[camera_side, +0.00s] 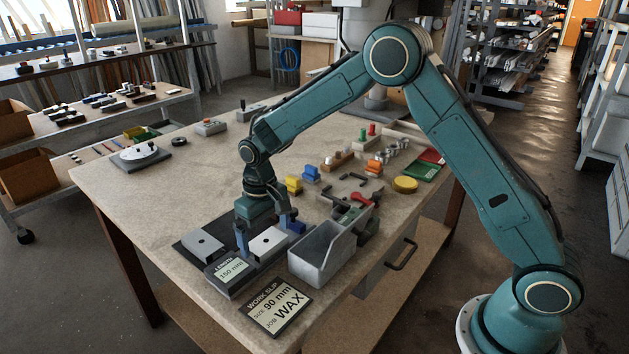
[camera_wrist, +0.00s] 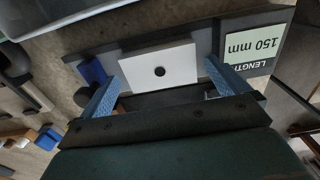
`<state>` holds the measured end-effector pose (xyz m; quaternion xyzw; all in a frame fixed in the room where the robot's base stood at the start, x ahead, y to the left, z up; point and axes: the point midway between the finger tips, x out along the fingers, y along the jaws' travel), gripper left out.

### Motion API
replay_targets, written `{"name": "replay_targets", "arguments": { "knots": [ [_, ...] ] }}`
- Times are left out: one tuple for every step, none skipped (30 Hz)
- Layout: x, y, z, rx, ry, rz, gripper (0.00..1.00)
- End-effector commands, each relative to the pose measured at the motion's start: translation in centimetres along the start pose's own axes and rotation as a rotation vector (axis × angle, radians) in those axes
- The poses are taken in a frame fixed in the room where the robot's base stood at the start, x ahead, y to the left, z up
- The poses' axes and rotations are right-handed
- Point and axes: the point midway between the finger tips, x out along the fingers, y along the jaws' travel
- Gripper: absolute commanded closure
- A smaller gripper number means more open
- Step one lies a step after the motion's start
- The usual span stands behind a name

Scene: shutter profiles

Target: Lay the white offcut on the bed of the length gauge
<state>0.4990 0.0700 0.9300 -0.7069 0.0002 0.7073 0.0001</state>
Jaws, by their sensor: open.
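The offcut (camera_wrist: 158,68) and the gauge's display (camera_wrist: 255,50) also show in the wrist view. My gripper (camera_side: 265,230) is open over the offcut. In the wrist view the blue fingers of my gripper (camera_wrist: 163,76) stand apart on either side of the offcut, with gaps visible. Whether the offcut's underside touches the bed everywhere is hidden.
A grey open bin (camera_side: 322,254) stands close on the right. The left of the bench is mostly clear.

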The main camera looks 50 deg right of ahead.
Motion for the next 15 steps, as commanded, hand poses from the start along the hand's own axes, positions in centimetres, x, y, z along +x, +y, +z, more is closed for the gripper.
{"name": "replay_targets", "arguments": {
  "knots": [
    [-0.6, 0.0, 0.0, 0.0, 0.002, 0.0, 0.0],
    [-1.0, 0.0, 0.0, 0.0, 0.003, 0.0, 0.0],
    [-1.5, 0.0, -0.1, 0.0, 0.004, 0.0, 0.0],
    [-1.9, 0.0, 0.0, 0.0, 0.003, 0.0, 0.0],
    [-2.4, 0.0, 0.0, 0.0, 0.003, 0.0, 0.0],
    [-3.0, 0.0, -0.1, 0.0, 0.004, 0.0, 0.0],
    [-3.5, 0.0, -0.1, 0.0, 0.004, 0.0, 0.0],
    [-4.0, 0.0, -0.1, 0.0, 0.005, 0.0, 0.0],
    [-4.6, 0.0, -0.1, 0.0, 0.004, 0.0, 0.0],
    [-5.2, 0.0, 0.0, 0.0, 0.004, 0.0, 0.0],
    [-5.7, 0.0, -0.1, 0.0, 0.005, 0.0, 0.0],
    [-6.3, 0.0, -0.1, 0.0, 0.004, 0.0, 0.0],
    [-6.8, 0.0, -0.1, 0.0, 0.005, 0.0, 0.0],
    [-7.3, 0.0, -0.1, 0.0, 0.004, 0.0, 0.0],
    [-7.9, 0.0, -0.1, 0.0, 0.004, 0.0, 0.0]
  ]
}}
